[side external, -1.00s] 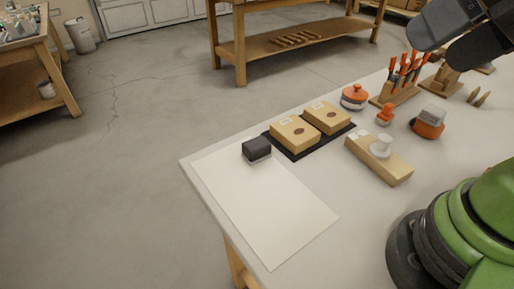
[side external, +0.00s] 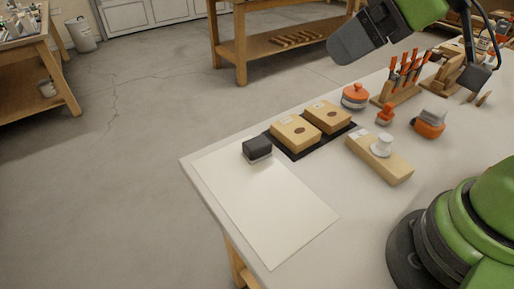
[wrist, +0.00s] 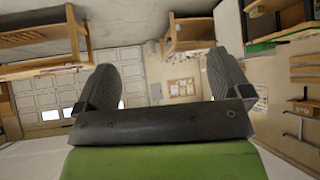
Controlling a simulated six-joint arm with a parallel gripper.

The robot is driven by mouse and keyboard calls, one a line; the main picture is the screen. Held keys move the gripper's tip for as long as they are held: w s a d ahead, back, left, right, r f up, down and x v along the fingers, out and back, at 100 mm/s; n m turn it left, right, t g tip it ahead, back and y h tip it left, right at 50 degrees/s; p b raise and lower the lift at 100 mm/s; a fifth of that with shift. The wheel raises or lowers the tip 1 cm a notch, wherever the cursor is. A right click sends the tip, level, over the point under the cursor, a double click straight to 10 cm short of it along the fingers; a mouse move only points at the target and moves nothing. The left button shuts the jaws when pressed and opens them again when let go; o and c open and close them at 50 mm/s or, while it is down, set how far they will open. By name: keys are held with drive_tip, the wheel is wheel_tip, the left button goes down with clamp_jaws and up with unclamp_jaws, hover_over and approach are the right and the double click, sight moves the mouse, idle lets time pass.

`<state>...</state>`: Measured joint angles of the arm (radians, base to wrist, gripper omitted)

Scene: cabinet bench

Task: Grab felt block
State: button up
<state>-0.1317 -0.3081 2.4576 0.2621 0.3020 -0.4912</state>
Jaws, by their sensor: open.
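The felt block (side external: 257,149) looks like a small dark grey block with a paler base. It sits at the back edge of a white sheet (side external: 265,208), left of two wooden boxes. My gripper (side external: 345,47) is high at the upper right, well above and to the right of the block, and not touching it. In the wrist view my gripper (wrist: 164,76) has its two dark fingers spread wide with nothing between them. The wrist view faces the room, so the block is not seen there.
Two wooden boxes (side external: 296,133) lie on a dark mat beside the block. A wooden block with a white knob (side external: 381,146), an orange-lidded pot (side external: 355,96), an orange knob piece (side external: 385,114) and a tool rack (side external: 399,88) stand further right. The white sheet is otherwise clear.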

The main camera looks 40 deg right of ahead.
drive_tip(key=w+a+f+n, duration=0.2)
drive_tip(key=w+f+n, duration=0.2)
drive_tip(key=w+n, duration=0.1)
drive_tip(key=n+t+h, duration=0.3)
drive_tip(key=n+t, duration=0.2)
drive_tip(key=n, duration=2.2)
approach(262, 148)
drive_tip(key=x, duration=0.2)
drive_tip(key=shift+w, duration=0.3)
drive_tip(key=shift+w+f, duration=0.15)
drive_tip(key=shift+f, duration=0.1)
drive_tip(key=shift+x, duration=4.7)
drive_tip(key=c, duration=1)
